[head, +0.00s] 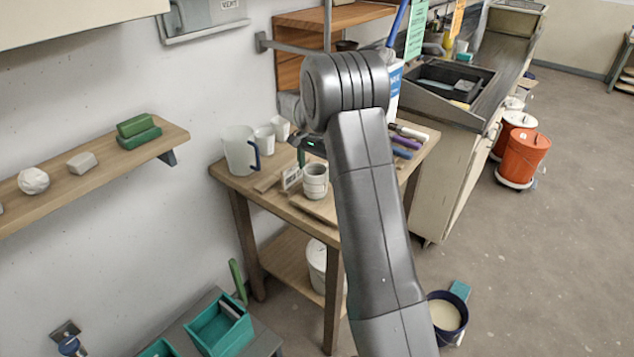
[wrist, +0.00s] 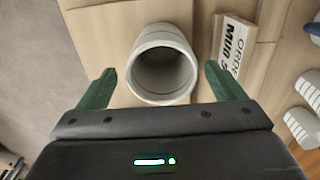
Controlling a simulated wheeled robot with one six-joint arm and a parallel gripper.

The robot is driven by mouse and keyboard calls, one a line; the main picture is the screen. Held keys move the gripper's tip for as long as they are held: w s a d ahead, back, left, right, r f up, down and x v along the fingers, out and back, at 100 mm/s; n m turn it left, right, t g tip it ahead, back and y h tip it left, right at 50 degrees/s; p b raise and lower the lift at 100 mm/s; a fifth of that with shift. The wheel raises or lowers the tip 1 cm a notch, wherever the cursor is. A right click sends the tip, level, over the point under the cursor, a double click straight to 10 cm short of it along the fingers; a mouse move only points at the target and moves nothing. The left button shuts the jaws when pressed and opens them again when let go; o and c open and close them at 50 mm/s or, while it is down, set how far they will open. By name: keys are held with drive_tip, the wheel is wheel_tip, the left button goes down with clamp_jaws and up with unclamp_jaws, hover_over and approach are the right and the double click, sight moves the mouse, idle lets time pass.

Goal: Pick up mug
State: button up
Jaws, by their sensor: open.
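A white, ribbed mug (head: 315,182) stands upright near the front edge of the small wooden table (head: 331,215). In the wrist view the mug (wrist: 161,66) shows its round open mouth, and it looks empty. My gripper (wrist: 158,78) is open, with one green finger on each side of the mug and gaps between fingers and mug. In the head view my arm hides much of the gripper; one green finger shows beside the mug. No handle can be made out on the mug.
A sign block (wrist: 231,50) stands close to the mug, near one finger. A large pitcher (head: 240,150) and white cups (head: 265,140) stand behind it. Brushes or tools with purple handles (head: 408,142) lie to the right. A dark bucket (head: 447,316) stands on the floor.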

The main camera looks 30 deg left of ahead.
drive_tip(key=f, duration=0.2)
drive_tip(key=f+p, duration=0.1)
drive_tip(key=f, duration=0.2)
drive_tip(key=shift+w+a+p, duration=0.1)
drive_tip(key=shift+w+p, duration=0.1)
drive_tip(key=shift+p, duration=0.1)
drive_tip(key=c, duration=1.3)
